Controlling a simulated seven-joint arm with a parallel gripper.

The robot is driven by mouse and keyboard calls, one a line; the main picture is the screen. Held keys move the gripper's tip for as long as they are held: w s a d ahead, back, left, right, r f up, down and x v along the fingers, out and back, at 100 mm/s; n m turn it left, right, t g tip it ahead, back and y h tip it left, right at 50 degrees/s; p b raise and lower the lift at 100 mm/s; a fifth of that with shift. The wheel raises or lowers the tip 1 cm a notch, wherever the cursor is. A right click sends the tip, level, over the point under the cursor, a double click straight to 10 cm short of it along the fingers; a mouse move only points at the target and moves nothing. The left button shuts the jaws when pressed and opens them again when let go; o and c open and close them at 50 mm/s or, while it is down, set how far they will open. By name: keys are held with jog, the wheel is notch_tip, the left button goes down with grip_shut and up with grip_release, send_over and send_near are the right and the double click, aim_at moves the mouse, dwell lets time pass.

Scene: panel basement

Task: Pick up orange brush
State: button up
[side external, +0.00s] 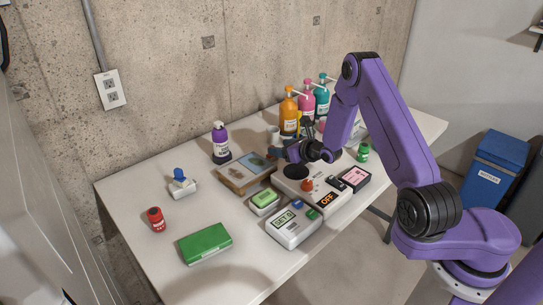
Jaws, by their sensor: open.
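I cannot clearly make out an orange brush in the side external view. A small orange-red piece (307,185) sits on the white device in the middle of the table, too small to tell what it is. My gripper (279,153) is open, above the back middle of the table, near the right end of a wooden tray (237,187) and the white device (325,201). I see nothing held between its fingers. My purple arm reaches in from the right and hides part of the table's back right.
Orange (289,117), pink (307,102) and teal (323,96) pump bottles stand by the wall. A purple bottle (220,145), blue-topped item (180,177), red jar (156,219), green box (205,244) and white gadget (293,224) stand around.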

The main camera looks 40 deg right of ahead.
jog(key=shift+x, duration=2.05)
jog(key=shift+c, duration=0.3)
grip_shut()
